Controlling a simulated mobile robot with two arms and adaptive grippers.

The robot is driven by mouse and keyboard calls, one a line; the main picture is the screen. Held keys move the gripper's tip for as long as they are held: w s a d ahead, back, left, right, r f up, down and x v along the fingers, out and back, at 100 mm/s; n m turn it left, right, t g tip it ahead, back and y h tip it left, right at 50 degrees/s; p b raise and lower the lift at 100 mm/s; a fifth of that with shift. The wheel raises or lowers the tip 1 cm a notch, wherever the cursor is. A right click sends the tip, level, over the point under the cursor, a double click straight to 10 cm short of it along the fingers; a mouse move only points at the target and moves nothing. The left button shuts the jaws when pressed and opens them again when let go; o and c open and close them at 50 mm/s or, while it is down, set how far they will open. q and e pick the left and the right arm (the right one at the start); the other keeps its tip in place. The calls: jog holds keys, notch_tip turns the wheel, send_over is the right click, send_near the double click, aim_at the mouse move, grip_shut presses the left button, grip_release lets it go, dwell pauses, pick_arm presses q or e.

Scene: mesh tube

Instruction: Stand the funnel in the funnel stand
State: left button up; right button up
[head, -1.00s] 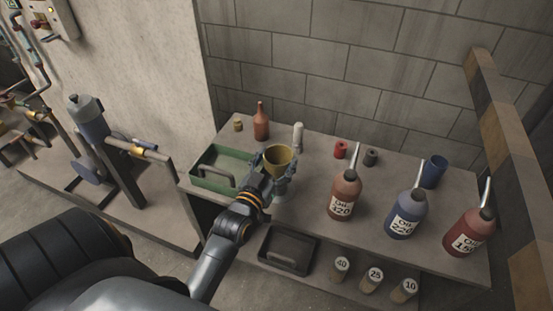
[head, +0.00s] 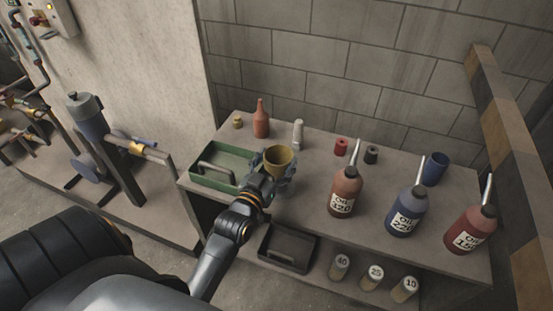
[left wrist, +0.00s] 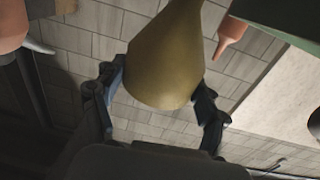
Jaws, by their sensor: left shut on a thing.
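The yellow-brown funnel (head: 279,157) is held in my left gripper (head: 277,174) above the front left part of the bench top. In the head view its wide mouth faces up. In the left wrist view the funnel (left wrist: 166,62) lies between the two dark fingers (left wrist: 162,108), which are shut on its sides. Its lower end is hidden in the head view by the gripper. I cannot make out the funnel stand clearly; whether the funnel touches anything below it cannot be told. My right gripper is not in view.
A green tray (head: 203,180) stands left of the gripper. A brown bottle (head: 261,122) and a pale tube (head: 298,134) stand behind. Oil bottles (head: 345,190) and a blue cup (head: 435,168) are to the right. A dark tray (head: 287,266) and several labelled cans (head: 372,277) lie lower.

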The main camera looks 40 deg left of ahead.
pick_arm(q)
jog(key=shift+f+b, duration=0.45)
jog(key=shift+f, duration=0.4)
dwell(0.5)
jog(key=o, duration=1.4)
jog(key=shift+c, duration=0.2)
jog(key=s+d, duration=0.2)
jog(key=s, duration=1)
jog(key=s+d+f+m+g+h+p, duration=0.1)
jog(key=s+d+f+g, duration=0.15)
jog(key=f, duration=0.75)
jog(key=s+d+f+g+h, duration=0.1)
jog(key=d+f+g, duration=0.2)
jog(key=f, duration=0.8)
jog(key=s+d+f+m+g+h+p, duration=0.1)
jog(key=s+d+f+g, duration=0.1)
jog(key=f, duration=0.8)
jog(key=s+f+m+g, duration=0.1)
jog(key=s+f+g, duration=0.3)
jog(key=s+f, duration=0.5)
jog(key=s+f+m+g+p, duration=0.1)
jog(key=s+f+g, duration=0.4)
jog(key=s+f, duration=0.4)
jog(key=s+a, duration=0.1)
jog(key=s, duration=0.6)
jog(key=shift+s, duration=0.25)
